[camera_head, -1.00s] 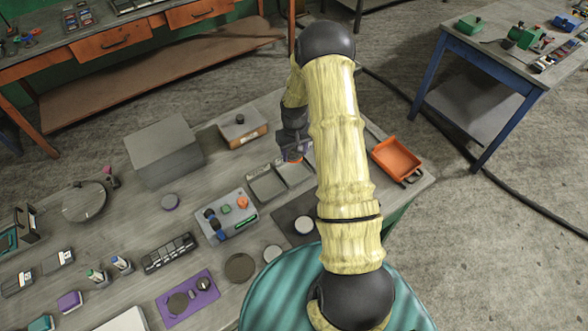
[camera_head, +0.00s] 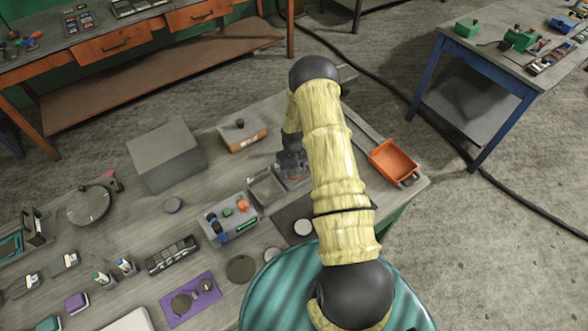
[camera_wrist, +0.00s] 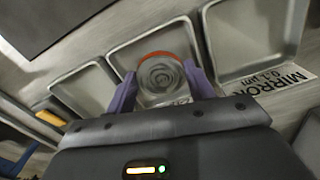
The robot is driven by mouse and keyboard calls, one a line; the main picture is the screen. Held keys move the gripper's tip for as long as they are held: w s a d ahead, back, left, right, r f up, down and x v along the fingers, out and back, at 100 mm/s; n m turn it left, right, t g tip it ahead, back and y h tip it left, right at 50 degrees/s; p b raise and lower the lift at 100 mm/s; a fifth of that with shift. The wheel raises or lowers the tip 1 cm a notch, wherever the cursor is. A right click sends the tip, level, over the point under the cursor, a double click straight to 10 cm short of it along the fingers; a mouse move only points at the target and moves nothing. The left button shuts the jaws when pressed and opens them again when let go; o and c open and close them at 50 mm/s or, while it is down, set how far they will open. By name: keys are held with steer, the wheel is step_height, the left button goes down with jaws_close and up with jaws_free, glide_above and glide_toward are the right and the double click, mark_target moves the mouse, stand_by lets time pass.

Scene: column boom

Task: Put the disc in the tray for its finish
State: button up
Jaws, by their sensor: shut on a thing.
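My gripper (camera_wrist: 159,72) shows two purple fingers in the wrist view, shut on a grey disc (camera_wrist: 160,76) with ringed markings and an orange-red edge behind it. The disc is over the middle shallow grey tray (camera_wrist: 150,40); I cannot tell whether it touches the floor. Another tray (camera_wrist: 85,92) lies to the left. A larger-looking tray (camera_wrist: 255,40) lies to the right, beside a label (camera_wrist: 275,85) reading "MIRROR 0.1 µm". In the head view my gripper (camera_head: 292,173) is low at the tray row (camera_head: 266,188), and my arm hides part of the row.
A pale disc (camera_head: 303,227) lies on a dark mat by my arm. An orange bin (camera_head: 393,161) is at the right table edge.

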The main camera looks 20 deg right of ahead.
steer(key=shift+f, duration=0.5)
steer(key=o, duration=0.9)
steer(key=shift+f, duration=0.1)
steer(key=shift+o, duration=0.2)
step_height(320, 180, up, 6)
steer(key=b, duration=0.3)
steer(key=shift+r, duration=0.9)
